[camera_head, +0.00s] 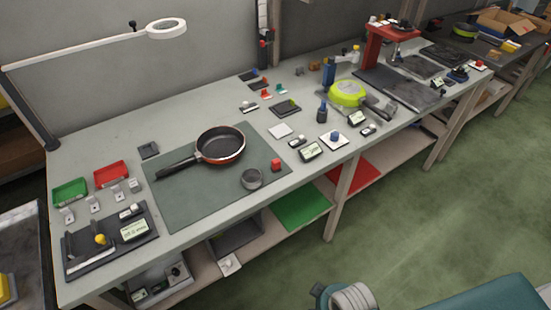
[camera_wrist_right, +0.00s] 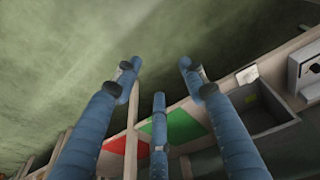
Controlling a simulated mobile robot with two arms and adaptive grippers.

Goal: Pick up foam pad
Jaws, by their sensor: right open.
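A long grey workbench (camera_head: 330,170) fills the head view. I cannot tell for sure which thing is the foam pad. A small flat pale square (camera_head: 280,130) lies on the bench right of the pan, and a small dark square (camera_head: 148,150) lies left of it. My right gripper (camera_wrist_right: 157,76) shows in the right wrist view with its blue fingers spread and nothing between them. It hangs over the floor and is apart from the bench. My left gripper is in neither view.
A red tray (camera_head: 112,175) and a green tray (camera_head: 70,191) stand left. A red press (camera_head: 388,42) stands at the far right end.

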